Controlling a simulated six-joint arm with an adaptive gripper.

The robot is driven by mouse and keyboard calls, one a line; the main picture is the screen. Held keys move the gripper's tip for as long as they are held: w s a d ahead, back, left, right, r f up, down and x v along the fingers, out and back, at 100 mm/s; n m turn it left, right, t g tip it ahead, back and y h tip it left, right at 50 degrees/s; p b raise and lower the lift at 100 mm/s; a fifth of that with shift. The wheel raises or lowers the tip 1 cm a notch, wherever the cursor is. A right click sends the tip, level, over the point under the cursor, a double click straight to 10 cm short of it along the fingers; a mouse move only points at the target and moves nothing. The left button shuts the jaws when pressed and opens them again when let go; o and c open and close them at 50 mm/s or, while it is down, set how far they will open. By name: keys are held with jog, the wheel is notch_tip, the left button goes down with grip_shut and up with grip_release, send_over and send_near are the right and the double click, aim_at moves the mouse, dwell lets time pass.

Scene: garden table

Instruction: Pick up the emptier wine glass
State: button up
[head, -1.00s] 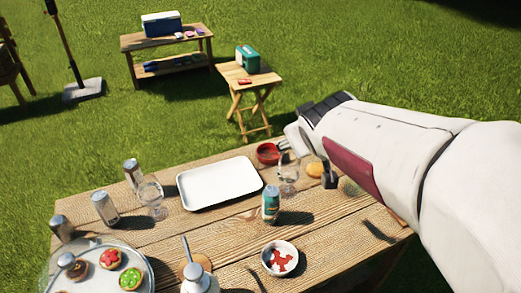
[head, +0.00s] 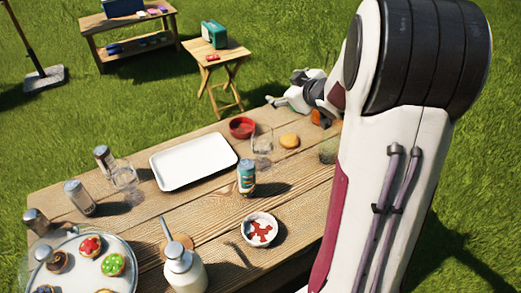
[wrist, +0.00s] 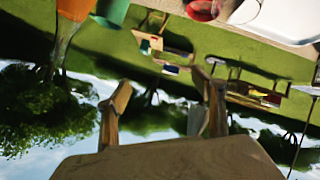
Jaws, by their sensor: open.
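Two clear wine glasses stand upright on the wooden table. The left wine glass (head: 124,176) is beside metal cans near the tray's left end. My gripper (head: 281,91) is open and empty, past the table's back edge and behind the right glass. In the wrist view, which is upside down, my gripper's two fingers (wrist: 165,84) are spread with nothing between them. Part of a clear glass (wrist: 240,10) shows there at the top edge.
My arm covers the table's right end.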

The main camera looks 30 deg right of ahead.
notch_tip(320, 180, down, 6)
jog(key=d+n+y, duration=0.1)
jog(key=d+y, duration=0.1)
jog(key=n+t+y, duration=0.1)
jog(key=y, duration=0.5)
send_near(262, 136)
jog(key=d+r, duration=0.1)
jog(key=d, duration=0.2)
jog(key=a+y, duration=0.2)
jog(key=a+t+y, duration=0.1)
jog(key=a+y, duration=0.1)
jog(key=shift+s+f+n, duration=0.3)
jog(key=shift+f, duration=0.1)
jog(key=shift+w, duration=0.1)
jog(key=shift+x, duration=1.2)
jog(key=shift+a, duration=0.1)
jog(key=shift+r+x, duration=0.15)
jog(key=shift+x, duration=1.15)
jog(key=shift+r+x, duration=0.15)
jog(key=shift+x, duration=1.1)
